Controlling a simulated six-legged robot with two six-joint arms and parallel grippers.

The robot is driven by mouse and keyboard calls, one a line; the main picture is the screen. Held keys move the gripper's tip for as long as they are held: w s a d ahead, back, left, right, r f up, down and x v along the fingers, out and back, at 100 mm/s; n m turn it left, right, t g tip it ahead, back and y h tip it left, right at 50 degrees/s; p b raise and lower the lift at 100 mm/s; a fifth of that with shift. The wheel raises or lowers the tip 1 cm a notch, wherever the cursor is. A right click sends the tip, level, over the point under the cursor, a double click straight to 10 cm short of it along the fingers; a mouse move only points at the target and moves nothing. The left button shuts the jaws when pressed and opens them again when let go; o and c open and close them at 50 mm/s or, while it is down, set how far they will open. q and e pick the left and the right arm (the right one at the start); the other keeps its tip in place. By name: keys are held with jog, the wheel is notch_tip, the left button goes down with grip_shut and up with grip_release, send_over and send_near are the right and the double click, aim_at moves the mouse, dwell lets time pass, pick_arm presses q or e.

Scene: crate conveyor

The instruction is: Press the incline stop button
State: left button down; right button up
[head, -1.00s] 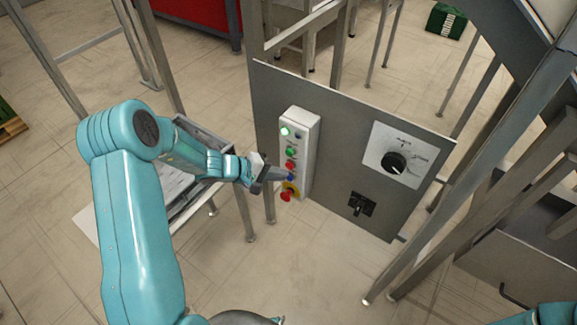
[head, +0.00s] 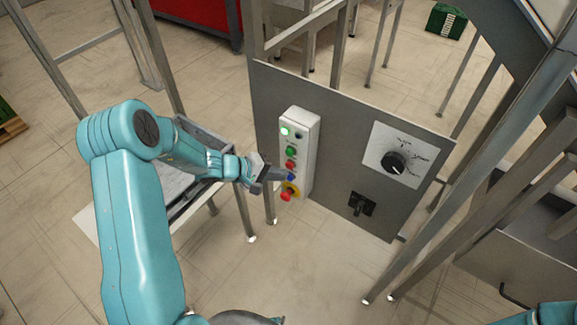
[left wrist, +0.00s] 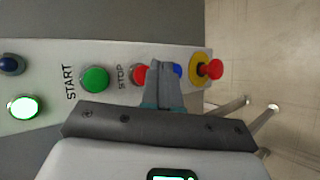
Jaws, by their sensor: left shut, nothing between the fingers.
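A white button box (head: 306,150) stands upright on a grey panel. The red STOP button (head: 291,165) sits below the green START button (head: 291,151). In the left wrist view the STOP button (left wrist: 139,75) is partly covered by my fingers. My left gripper (head: 284,174) is shut and empty, its tips at the lower part of the box. In the left wrist view the left gripper (left wrist: 165,68) appears between the STOP button and a blue button (left wrist: 177,70). I cannot tell whether the tips touch the box. My right gripper is out of view.
A red emergency stop knob (head: 287,197) on a yellow base is close below the fingertips. A lit green lamp (head: 285,131) is at the box's top. A rotary dial (head: 394,163) and black switch (head: 361,204) are right on the panel (head: 340,130). Metal legs stand around.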

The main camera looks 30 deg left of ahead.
pick_arm(q)
jog(key=shift+w+b, duration=0.45)
jog(key=shift+w+b, duration=0.3)
jog(key=shift+w, duration=0.1)
dwell(0.9)
jog(key=shift+s+b, duration=0.7)
jog(key=shift+s, duration=0.15)
